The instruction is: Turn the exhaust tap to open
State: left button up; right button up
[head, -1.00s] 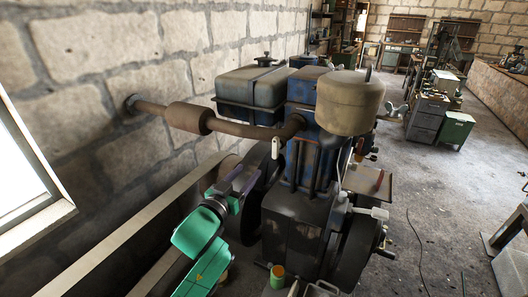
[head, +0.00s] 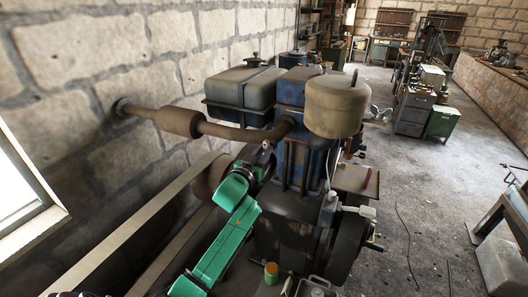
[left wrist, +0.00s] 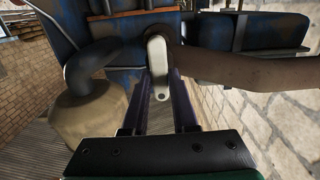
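The exhaust tap shows as a white lever (left wrist: 157,68) in the left wrist view, just beside the brown exhaust pipe (left wrist: 240,68) where it meets the blue engine. The lever lies between the two purple fingers of my left gripper (left wrist: 160,82). The fingers stand apart, with a narrow gap visible on each side of the lever. In the head view my left gripper (head: 266,150) is at the engine's left side, below the exhaust pipe (head: 240,133), and the lever is too hidden there to make out. My right gripper is not in view.
The engine (head: 290,155) carries a dark box tank (head: 240,88) and a round beige canister (head: 336,105). A stone wall (head: 60,60) runs along the left. A small can (head: 271,273) stands at the engine's foot. Open floor (head: 420,200) lies to the right.

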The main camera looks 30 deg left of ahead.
pick_arm(q)
grip_shut()
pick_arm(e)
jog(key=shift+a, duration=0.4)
pick_arm(q)
jog(key=shift+m, duration=0.3)
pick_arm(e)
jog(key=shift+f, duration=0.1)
pick_arm(q)
jog(key=m+b, duration=0.1)
jog(key=m, duration=0.4)
jog(key=m+b, duration=0.1)
jog(key=m, duration=0.5)
jog(key=m+b, duration=0.1)
jog(key=m, duration=0.5)
jog(key=shift+d+f, duration=0.35)
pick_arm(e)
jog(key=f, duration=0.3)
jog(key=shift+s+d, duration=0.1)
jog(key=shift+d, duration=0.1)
pick_arm(q)
jog(key=shift+m, duration=0.3)
jog(key=o, duration=0.7)
grip_release()
jog(key=shift+w, duration=0.1)
jog(key=shift+o, duration=0.5)
jog(key=shift+f, duration=0.1)
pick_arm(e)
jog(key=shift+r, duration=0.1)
